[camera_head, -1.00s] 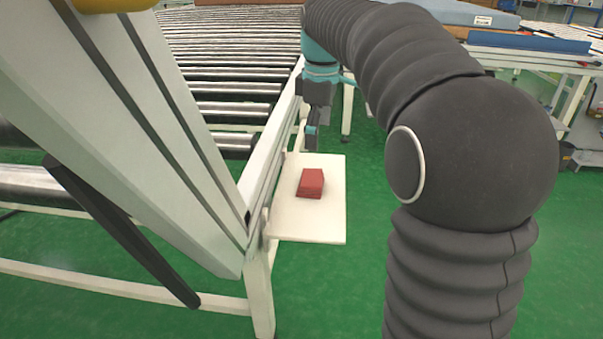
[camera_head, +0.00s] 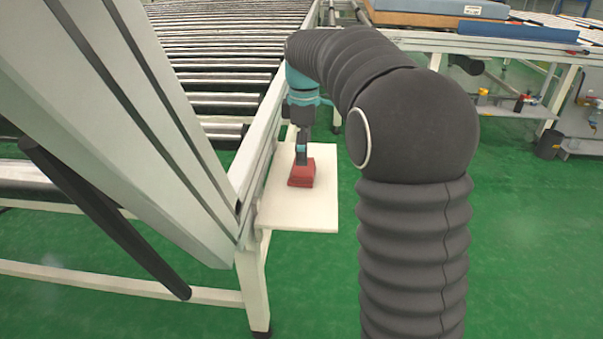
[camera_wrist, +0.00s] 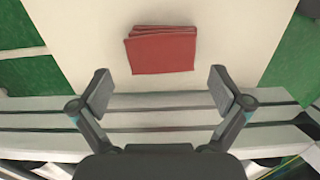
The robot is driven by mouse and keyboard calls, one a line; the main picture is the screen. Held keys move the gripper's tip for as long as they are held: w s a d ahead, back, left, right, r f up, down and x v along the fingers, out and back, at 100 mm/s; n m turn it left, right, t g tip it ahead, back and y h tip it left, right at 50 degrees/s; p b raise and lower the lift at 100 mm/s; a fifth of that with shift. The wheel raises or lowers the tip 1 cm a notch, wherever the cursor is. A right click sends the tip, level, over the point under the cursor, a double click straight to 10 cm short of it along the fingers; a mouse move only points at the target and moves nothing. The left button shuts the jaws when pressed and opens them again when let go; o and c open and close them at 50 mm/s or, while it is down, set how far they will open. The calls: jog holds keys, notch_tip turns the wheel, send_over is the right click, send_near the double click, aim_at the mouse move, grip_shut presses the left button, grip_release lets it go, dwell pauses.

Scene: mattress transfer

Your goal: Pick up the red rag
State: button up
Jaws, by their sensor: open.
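The red rag (camera_head: 301,175) lies folded on a white board (camera_head: 290,211) fixed at the side of the roller conveyor. My gripper (camera_head: 302,158) hangs down over the board, close to the far side of the rag. In the wrist view my gripper (camera_wrist: 160,88) is open, its two fingers spread wide. The red rag (camera_wrist: 162,50) is ahead of the gap between the fingertips, with its near edge close to their level. Nothing is between the fingers but the board's edge and rails further below. The exact height above the rag is hard to tell.
The roller conveyor (camera_head: 215,75) and its pale side rail (camera_head: 262,135) run along the left of the board. A slanted pale frame post stands at the front left. Green floor (camera_head: 520,230) is clear at the right. Another table with mattresses (camera_head: 440,14) stands behind.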

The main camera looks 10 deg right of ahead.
aim_at(302, 172)
jog(key=shift+a+f, duration=0.15)
jog(key=shift+f, duration=2.4)
jog(key=shift+s, duration=0.1)
jog(key=c, duration=0.9)
